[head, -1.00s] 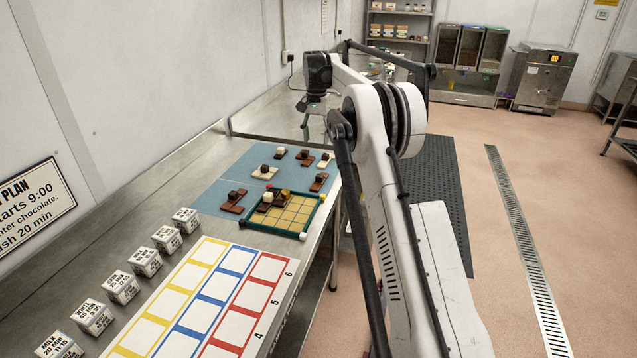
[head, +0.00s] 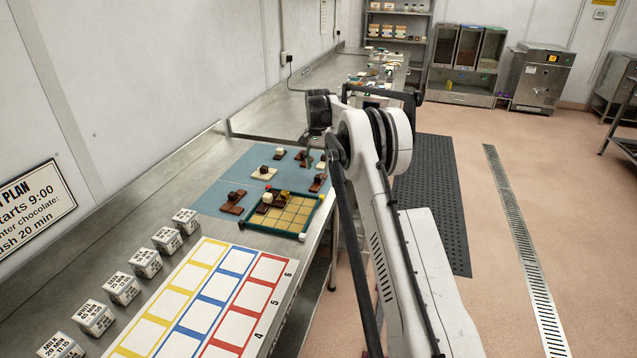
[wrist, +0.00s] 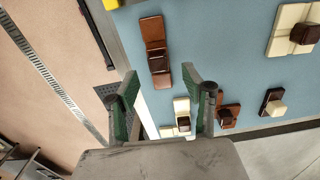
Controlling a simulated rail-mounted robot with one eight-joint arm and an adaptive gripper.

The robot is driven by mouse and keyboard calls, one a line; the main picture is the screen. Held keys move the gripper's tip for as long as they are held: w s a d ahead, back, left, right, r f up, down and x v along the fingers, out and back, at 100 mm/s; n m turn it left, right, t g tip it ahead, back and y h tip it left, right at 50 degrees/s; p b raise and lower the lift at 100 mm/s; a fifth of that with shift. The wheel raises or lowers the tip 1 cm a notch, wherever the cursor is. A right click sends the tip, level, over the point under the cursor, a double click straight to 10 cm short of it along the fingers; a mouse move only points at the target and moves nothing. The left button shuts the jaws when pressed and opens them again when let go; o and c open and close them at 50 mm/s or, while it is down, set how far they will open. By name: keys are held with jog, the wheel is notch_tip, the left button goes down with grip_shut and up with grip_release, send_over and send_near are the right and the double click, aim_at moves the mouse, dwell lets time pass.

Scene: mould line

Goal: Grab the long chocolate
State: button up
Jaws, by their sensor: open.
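A straight brown chocolate bar with a darker knob on its middle, which looks like the long chocolate (wrist: 158,71), lies on the blue mat (wrist: 215,40) in the wrist view. In the head view this bar (head: 316,187) lies near the table's front edge, beyond the tray corner. My gripper (wrist: 161,73) is open and empty, its green-sided fingers apart. In the wrist picture the fingertips appear around the bar's lower end; their height above it is unclear. In the head view the gripper is small and partly hidden by my arm.
A white piece (wrist: 181,105), a brown piece (wrist: 228,116) and a dark piece (wrist: 272,101) lie close by. A white piece with a brown knob (wrist: 290,42) lies farther right. A green-rimmed tray (head: 274,235) holds a few pieces; a colour-framed sheet (head: 210,300) lies nearer.

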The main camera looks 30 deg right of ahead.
aim_at(318, 176)
notch_tip(318, 176, down, 5)
jog(key=shift+s+r+p, duration=0.1)
jog(key=shift+s+p, duration=0.05)
jog(key=shift+p, duration=0.25)
grip_shut()
